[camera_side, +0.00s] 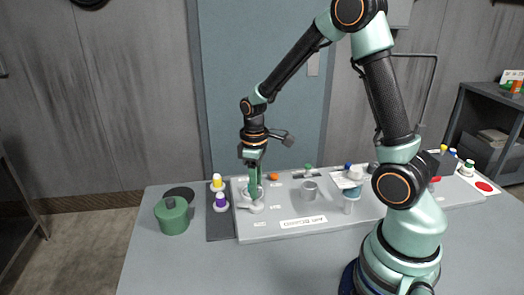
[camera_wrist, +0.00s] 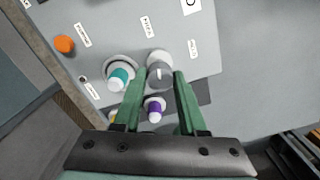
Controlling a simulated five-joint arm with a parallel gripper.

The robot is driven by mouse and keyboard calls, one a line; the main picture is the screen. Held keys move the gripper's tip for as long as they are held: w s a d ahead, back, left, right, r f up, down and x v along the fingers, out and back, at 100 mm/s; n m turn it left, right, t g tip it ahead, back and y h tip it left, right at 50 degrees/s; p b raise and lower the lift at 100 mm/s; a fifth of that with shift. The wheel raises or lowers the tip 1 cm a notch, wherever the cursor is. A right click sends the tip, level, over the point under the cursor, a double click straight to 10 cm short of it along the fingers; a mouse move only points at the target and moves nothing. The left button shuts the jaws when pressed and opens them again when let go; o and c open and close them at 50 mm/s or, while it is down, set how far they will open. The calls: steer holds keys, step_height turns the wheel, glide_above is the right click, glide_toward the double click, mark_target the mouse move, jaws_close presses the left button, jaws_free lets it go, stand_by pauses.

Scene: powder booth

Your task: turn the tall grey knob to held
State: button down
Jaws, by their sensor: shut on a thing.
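The tall grey knob (camera_wrist: 160,75) sits between my fingertips in the wrist view, with a short white mark on its top and a pale round base. My gripper (camera_wrist: 161,77) is shut on it, one green finger on each side. In the side view my gripper (camera_side: 254,190) points down at the left part of the grey panel (camera_side: 275,232), and the fingers mostly hide the knob there. Small labels stand on the panel near the knob, too small to read, so I cannot tell which position the mark faces.
A teal-and-white knob (camera_wrist: 118,78) is close beside the left finger. The front table is clear.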

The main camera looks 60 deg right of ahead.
steer(key=m, duration=0.4)
steer(key=shift+w+d+m, duration=0.1)
steer(key=shift+m, duration=0.3)
steer(key=m, duration=0.3)
steer(key=shift+m, duration=0.3)
steer(key=m, duration=0.4)
steer(key=shift+r+t, duration=0.1)
steer(key=shift+t, duration=0.2)
steer(key=shift+m, duration=1.5)
steer(key=shift+c, duration=2.3)
jaws_free()
